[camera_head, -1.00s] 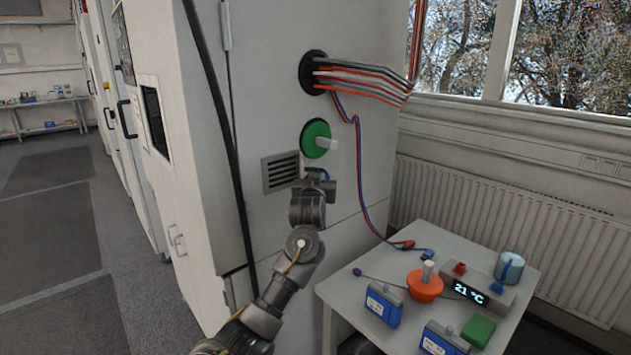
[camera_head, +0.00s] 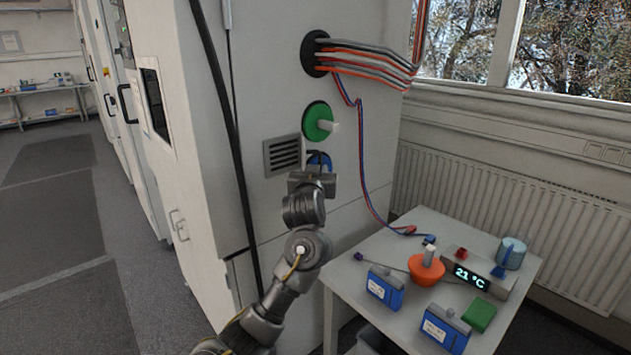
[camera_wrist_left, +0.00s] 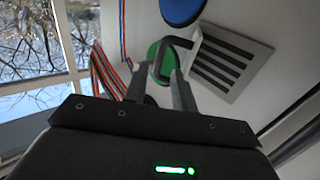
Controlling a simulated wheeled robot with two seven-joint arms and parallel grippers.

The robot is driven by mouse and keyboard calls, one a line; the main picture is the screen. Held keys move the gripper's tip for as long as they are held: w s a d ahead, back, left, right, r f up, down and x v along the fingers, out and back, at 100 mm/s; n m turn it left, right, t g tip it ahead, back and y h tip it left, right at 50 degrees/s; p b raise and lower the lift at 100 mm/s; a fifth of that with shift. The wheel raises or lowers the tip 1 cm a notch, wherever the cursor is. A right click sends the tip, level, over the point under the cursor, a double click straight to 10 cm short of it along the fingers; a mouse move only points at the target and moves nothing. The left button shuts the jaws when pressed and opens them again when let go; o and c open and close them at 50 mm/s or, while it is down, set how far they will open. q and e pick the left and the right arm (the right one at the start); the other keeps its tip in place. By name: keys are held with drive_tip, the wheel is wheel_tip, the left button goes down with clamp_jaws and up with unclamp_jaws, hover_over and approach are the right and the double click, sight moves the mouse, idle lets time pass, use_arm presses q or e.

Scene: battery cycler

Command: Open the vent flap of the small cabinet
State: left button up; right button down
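The vent flap (camera_head: 283,156) is a grey louvred plate on the cabinet (camera_head: 270,80) face. In the head view it looks flat against the cabinet. In the left wrist view the flap (camera_wrist_left: 228,62) shows its dark slots and a dark bar handle (camera_wrist_left: 178,42) at its side. My left gripper (camera_head: 313,172) is just right of and below the flap. In the left wrist view the gripper (camera_wrist_left: 159,82) is open, its fingers apart with the handle's end seen between them; I cannot tell whether they touch it. The right gripper is not in view.
Cables (camera_head: 365,65) leave the cabinet above. A small table (camera_head: 400,310) at the right holds blue boxes (camera_head: 385,290), an orange knob (camera_head: 427,272) and a temperature display (camera_head: 475,278).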

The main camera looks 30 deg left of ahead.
use_arm(q)
drive_tip(key=shift+v, duration=2.25)
